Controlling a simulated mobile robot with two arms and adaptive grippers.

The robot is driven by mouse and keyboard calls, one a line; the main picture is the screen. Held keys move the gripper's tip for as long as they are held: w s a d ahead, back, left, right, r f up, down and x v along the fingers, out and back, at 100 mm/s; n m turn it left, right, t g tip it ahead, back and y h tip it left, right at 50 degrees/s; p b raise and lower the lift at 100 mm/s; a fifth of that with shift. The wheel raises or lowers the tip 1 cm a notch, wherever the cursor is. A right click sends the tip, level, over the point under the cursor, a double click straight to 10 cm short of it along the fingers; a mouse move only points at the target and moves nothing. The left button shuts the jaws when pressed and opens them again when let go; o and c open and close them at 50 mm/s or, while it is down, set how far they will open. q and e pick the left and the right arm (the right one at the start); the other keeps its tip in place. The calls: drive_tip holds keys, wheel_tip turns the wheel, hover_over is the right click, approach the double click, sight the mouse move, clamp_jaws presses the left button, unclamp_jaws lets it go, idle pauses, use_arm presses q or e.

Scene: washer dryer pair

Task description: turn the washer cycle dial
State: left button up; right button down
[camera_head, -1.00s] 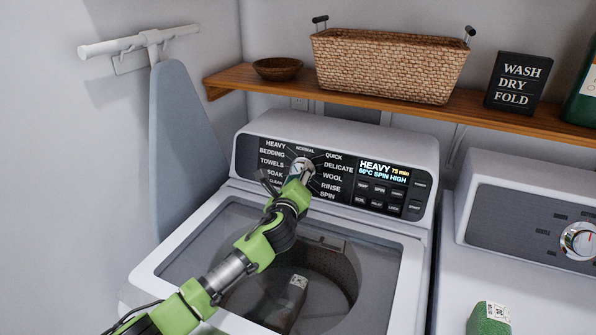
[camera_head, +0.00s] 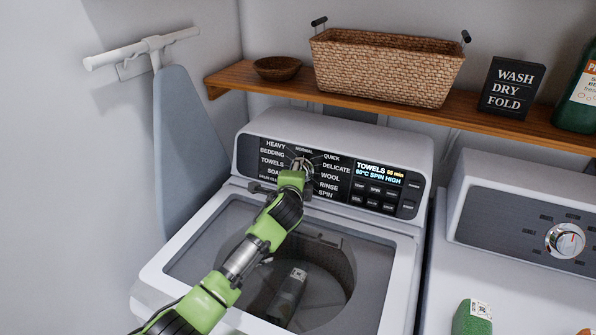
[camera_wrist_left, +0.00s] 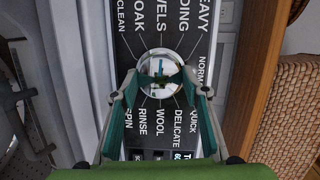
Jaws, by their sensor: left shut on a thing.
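The washer cycle dial (camera_head: 303,163) is a round silver knob on the washer's black control panel (camera_head: 345,174), ringed by cycle names. The display (camera_head: 379,173) reads TOWELS, 60°C, SPIN HIGH. My left gripper (camera_head: 299,171) reaches the dial from the front and hides its lower part. In the left wrist view, the gripper (camera_wrist_left: 160,84) is shut on the dial (camera_wrist_left: 160,66), a finger on each side. My right gripper is not in view.
The washer's lid (camera_head: 205,245) is in front of the panel, below my left arm. A wooden shelf (camera_head: 420,109) runs above, with a wicker basket (camera_head: 385,70), a bowl and a sign. The dryer (camera_head: 500,270) stands at the right. A folded ironing board (camera_head: 190,145) hangs at the left.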

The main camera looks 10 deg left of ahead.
use_arm(q)
drive_tip(key=shift+f+n, duration=0.1)
drive_tip(key=shift+n, duration=0.3)
drive_tip(key=o, duration=1.1)
drive_tip(key=v, duration=1.2)
drive_tip(key=shift+r, duration=0.2)
